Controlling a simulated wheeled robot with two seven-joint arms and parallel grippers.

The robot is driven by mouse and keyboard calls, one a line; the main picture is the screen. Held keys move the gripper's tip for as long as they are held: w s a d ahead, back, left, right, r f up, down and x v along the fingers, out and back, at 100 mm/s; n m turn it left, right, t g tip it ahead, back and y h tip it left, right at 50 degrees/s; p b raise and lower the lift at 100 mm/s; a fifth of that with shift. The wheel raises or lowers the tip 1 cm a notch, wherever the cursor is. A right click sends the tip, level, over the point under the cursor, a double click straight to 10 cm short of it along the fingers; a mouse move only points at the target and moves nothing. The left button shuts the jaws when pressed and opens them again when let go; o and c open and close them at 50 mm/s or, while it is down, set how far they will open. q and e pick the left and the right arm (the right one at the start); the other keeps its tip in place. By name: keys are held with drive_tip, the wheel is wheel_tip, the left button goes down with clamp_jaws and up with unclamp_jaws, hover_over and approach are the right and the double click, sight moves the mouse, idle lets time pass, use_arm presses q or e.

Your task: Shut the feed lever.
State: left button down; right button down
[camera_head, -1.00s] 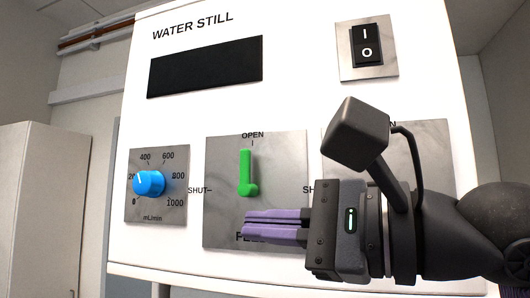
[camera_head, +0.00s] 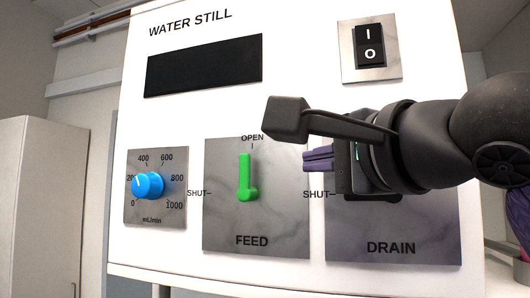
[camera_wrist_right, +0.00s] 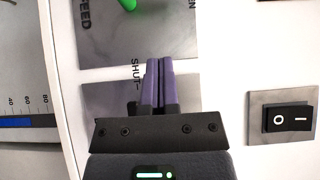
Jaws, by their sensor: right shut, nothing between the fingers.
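The green feed lever (camera_head: 246,178) stands upright on its grey plate (camera_head: 278,222), its handle pointing up at the OPEN mark. The SHUT mark is to its left. Its green end also shows at the top edge of the right wrist view (camera_wrist_right: 127,4). My right gripper (camera_head: 305,160) has purple fingers, shut and empty, pointing left. The fingertips are to the right of the lever, level with its handle, at the right edge of the feed plate, apart from the lever. In the right wrist view the closed fingers (camera_wrist_right: 165,62) point toward the feed plate. My left gripper is not in view.
A blue flow knob (camera_head: 148,185) is left of the feed plate. The drain plate (camera_head: 395,225) is at the right; my right gripper and arm cover its upper part, and no drain lever shows. A black rocker switch (camera_head: 369,46) and dark display (camera_head: 205,66) are above.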

sight(248, 178)
drive_tip(key=x, duration=0.2)
drive_tip(key=p+x, duration=0.1)
drive_tip(key=shift+w+a+r, duration=0.2)
drive_tip(key=shift+w, duration=0.1)
drive_tip(key=a+p, duration=0.1)
drive_tip(key=w+a, duration=0.1)
drive_tip(key=a, duration=0.1)
drive_tip(key=shift+w+a+f+p, duration=0.1)
drive_tip(key=shift+w+a+p, duration=0.1)
drive_tip(key=shift+p, duration=0.2)
drive_tip(key=shift+a+f, duration=0.15)
drive_tip(key=shift+a, duration=0.1)
